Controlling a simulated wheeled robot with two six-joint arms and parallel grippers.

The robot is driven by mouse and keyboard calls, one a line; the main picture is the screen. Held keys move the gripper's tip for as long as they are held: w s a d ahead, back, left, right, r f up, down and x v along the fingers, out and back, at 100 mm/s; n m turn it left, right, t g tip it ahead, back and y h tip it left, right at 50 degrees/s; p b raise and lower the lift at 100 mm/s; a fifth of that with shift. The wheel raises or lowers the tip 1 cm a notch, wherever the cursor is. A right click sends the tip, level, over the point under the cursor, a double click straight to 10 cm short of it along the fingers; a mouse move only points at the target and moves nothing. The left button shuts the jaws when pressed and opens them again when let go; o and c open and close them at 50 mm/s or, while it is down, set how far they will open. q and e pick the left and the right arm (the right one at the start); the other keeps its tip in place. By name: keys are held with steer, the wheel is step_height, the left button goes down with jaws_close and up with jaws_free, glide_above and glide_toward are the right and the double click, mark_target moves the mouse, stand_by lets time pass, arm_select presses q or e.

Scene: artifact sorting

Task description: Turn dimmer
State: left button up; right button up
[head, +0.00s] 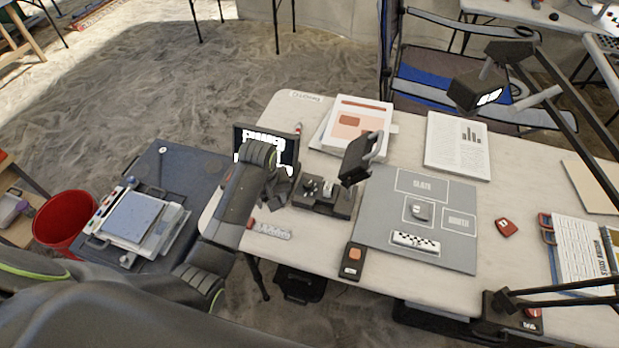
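No part is clearly readable as the dimmer. A small black box with an orange top control (354,254) lies at the table's front edge. A black lamp base (497,308) at the lower right carries a red control (533,314). The lamp head (476,92) hangs over the back of the table, with its face lit. My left gripper (278,191) is over the table's left end, beside the black microscope-like device (325,197) and in front of the small screen (285,143). Whether its fingers are apart is unclear. My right gripper is not in view.
A grey sorting mat (384,224) holds a grey stone-like piece (418,211) and a checkered scale bar (415,242). A red item (506,227) lies right of it. Papers line the back. A red bucket (66,224) stands at left. The white tabletop between mat and lamp base is mostly clear.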

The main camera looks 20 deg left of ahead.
arm_select(q)
steer(key=w+d+r+n, duration=0.1)
steer(key=w+d+r, duration=0.3)
steer(key=w+r, duration=0.2)
step_height(320, 180, up, 5)
steer(key=n+g+b, duration=0.1)
steer(key=n+b, duration=0.1)
steer(key=b, duration=0.1)
glide_above(308, 183)
step_height(308, 183, down, 14)
steer(key=shift+f, duration=0.1)
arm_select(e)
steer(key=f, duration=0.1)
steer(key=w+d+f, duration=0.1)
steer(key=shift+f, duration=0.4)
arm_select(q)
steer(key=c, duration=1)
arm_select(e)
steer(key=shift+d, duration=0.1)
arm_select(q)
steer(key=shift+m, duration=0.3)
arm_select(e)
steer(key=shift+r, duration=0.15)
